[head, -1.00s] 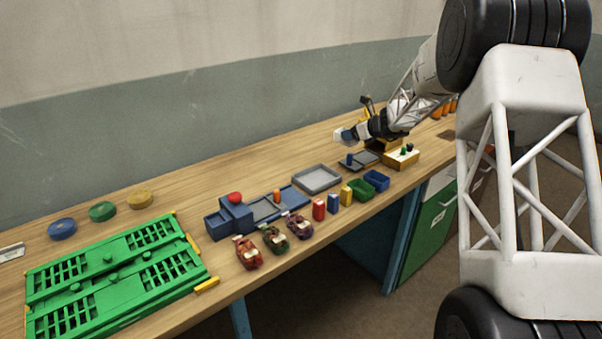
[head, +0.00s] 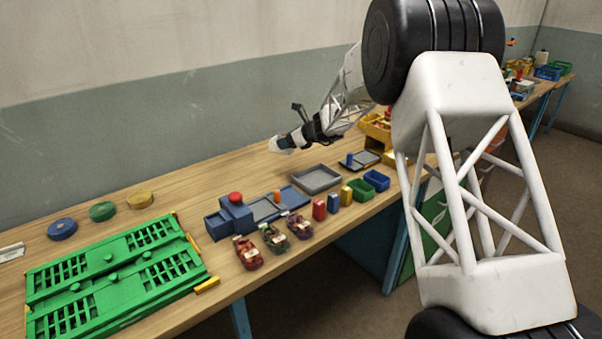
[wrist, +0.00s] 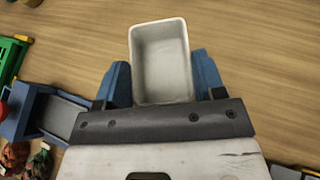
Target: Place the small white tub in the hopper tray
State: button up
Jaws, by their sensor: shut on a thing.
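The small white tub (wrist: 160,62) is an open rectangular box and looks empty in the wrist view. My gripper (wrist: 160,80) is shut on it, with a blue finger on each side. In the head view my gripper (head: 284,143) holds the tub (head: 279,143) above the back of the table, behind a shallow grey tray (head: 317,189). To the left of that tray is a blue unit (head: 238,215) with a red knob and a grey channel. I cannot tell which of these is the hopper tray.
A green slotted panel (head: 110,275) fills the table's left end, with several round discs behind it. Wrapped bundles (head: 274,239) and small coloured blocks line the front edge. Green (head: 361,190) and blue (head: 377,180) bins stand right. The back of the table is mostly clear.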

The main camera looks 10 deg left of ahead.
aim_at(293, 151)
jog(key=shift+f, duration=2.5)
jog(key=shift+f, duration=2.5)
jog(key=shift+f, duration=0.15)
jog(key=o, duration=0.9)
